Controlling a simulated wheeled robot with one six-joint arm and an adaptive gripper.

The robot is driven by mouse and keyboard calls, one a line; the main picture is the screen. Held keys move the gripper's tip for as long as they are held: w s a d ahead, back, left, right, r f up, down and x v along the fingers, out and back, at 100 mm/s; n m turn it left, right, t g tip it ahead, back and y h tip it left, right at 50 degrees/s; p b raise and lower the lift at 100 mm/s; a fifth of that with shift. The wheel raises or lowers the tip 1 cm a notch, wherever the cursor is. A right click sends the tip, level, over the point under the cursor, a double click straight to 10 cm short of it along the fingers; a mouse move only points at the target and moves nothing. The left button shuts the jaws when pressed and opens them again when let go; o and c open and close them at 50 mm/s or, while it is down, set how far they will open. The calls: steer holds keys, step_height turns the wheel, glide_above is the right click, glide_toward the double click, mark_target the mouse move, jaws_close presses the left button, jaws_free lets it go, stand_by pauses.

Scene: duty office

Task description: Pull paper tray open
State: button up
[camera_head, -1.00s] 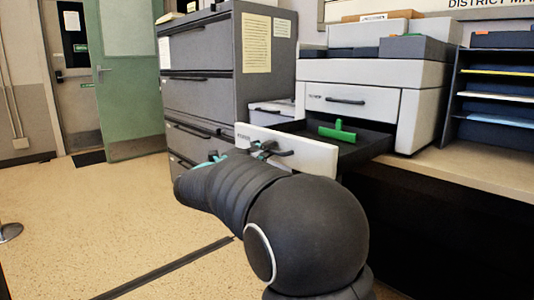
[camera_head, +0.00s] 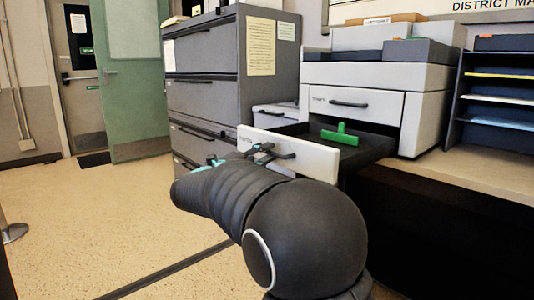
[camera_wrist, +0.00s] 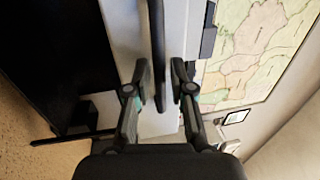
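The paper tray's white front (camera_head: 314,158) stands well out from the white printer-like unit (camera_head: 375,107), so the tray is open. Its dark inside (camera_head: 368,146) shows, with a green T-shaped piece (camera_head: 341,134) in it. A dark bar handle (camera_head: 282,155) is on the front; it also shows in the wrist view (camera_wrist: 157,45). My gripper (camera_head: 262,151) is at the handle's left part, partly hidden by my wrist. In the wrist view my gripper (camera_wrist: 162,85) has one finger on each side of the handle, with a gap visible, so it looks open around it.
A closed upper drawer (camera_head: 355,104) is above the tray. A grey filing cabinet (camera_head: 205,90) stands to the left and a dark shelf rack (camera_head: 500,95) to the right on the desk (camera_head: 470,172).

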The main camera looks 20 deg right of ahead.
steer(key=v, duration=1.1)
